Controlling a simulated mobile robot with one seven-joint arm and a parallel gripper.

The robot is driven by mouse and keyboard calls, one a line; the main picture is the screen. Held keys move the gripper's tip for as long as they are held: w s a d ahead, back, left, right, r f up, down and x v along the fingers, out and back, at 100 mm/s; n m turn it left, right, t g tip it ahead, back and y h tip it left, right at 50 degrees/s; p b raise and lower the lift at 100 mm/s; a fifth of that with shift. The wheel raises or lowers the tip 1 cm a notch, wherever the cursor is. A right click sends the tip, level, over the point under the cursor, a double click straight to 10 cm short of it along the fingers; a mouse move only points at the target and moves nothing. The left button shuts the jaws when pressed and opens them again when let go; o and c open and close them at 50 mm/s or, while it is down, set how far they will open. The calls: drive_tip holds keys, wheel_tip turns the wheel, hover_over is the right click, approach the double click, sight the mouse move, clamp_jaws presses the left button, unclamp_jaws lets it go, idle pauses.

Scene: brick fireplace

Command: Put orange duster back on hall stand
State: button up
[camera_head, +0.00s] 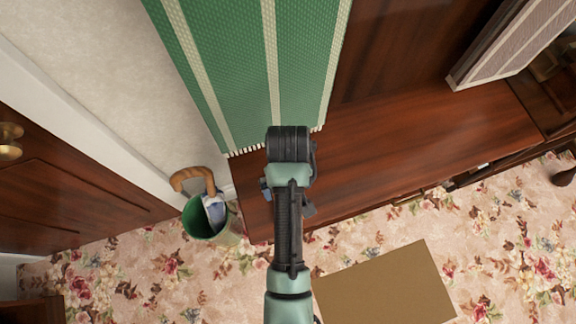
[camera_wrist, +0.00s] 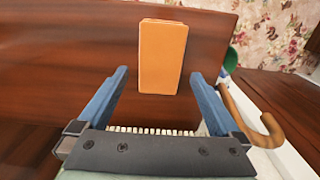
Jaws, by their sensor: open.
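The orange duster (camera_wrist: 163,57) is a plain orange block in the wrist view. It appears to rest on the brown wooden top of the hall stand (camera_wrist: 70,55), just beyond and between my fingertips. My gripper (camera_wrist: 158,76) is open, with its two blue fingers apart on either side of the duster's near end and nothing held. In the head view my arm reaches over the hall stand (camera_head: 400,135), near its left end. The duster is hidden behind my arm there.
A green bin (camera_head: 198,222) with a wooden curved handle (camera_head: 192,177) stands left of the hall stand. A brown flat panel (camera_head: 385,285) is over the floral carpet. A wooden door (camera_head: 60,190) is at left.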

wheel_tip(320, 180, up, 6)
drive_tip(key=shift+f, duration=0.25)
drive_tip(key=shift+s+f, duration=0.1)
idle(0.4)
